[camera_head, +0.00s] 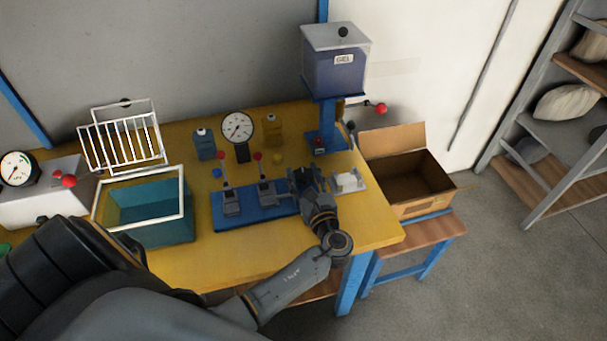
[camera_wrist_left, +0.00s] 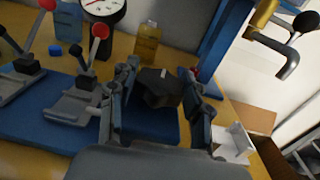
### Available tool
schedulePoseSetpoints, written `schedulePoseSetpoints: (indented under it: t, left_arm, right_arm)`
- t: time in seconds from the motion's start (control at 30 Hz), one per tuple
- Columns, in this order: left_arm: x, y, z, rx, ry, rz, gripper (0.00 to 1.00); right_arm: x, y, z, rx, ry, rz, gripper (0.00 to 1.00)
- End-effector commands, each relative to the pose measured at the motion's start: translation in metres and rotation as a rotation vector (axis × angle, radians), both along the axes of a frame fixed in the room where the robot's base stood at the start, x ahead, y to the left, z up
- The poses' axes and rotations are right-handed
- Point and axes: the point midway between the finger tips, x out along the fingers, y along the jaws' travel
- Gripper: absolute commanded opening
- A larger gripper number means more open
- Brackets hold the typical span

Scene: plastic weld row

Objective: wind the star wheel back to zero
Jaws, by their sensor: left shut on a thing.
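The star wheel (camera_wrist_left: 158,88) is a dark, lobed knob with a small light mark on its top. It sits at the right end of a blue base plate (camera_head: 257,208) on the yellow bench. My left gripper (camera_head: 304,180) reaches over it and mostly hides it in the head view. In the left wrist view, the fingers of my left gripper (camera_wrist_left: 158,92) stand on both sides of the wheel and are shut on it. My right gripper is not in view.
Two levers with red knobs (camera_head: 258,156) stand left of the wheel on the same plate. A gauge (camera_head: 237,127) and small bottles stand behind. A white tray (camera_head: 349,182) lies close on the right. A teal bin (camera_head: 150,232) and an open cardboard box (camera_head: 420,207) flank the area.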

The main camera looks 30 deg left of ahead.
Motion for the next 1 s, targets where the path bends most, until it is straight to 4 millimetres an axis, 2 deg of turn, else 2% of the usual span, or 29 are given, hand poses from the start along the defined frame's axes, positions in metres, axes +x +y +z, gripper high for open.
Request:
schedulePoseSetpoints:
  t: [0.3, 0.8, 0.83, 0.9, 0.93, 1.0]
  left_arm:
    - [0.001, 0.0002, 0.0016, 0.002, -0.003, 0.104, 0.17]
    - [0.001, 0.0009, 0.0025, 0.004, -0.005, 0.12, 0.17]
    - [0.001, 0.0009, 0.0025, 0.004, -0.005, 0.12, 0.55]
    - [0.0009, 0.001, 0.0024, 0.003, -0.005, 0.12, 0.69]
    - [0.0008, 0.0009, 0.0022, 0.003, -0.005, 0.12, 0.73]
    - [0.0007, 0.0009, 0.0017, 0.002, -0.004, 0.12, 0.73]
  right_arm:
    - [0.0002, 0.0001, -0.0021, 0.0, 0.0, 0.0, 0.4]
    - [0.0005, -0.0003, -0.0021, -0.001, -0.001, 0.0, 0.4]
    - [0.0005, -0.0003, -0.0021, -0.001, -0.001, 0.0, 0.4]
    - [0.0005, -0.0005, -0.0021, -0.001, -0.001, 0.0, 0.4]
    - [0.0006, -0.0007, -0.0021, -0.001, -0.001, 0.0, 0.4]
    - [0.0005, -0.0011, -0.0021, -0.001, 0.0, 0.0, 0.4]
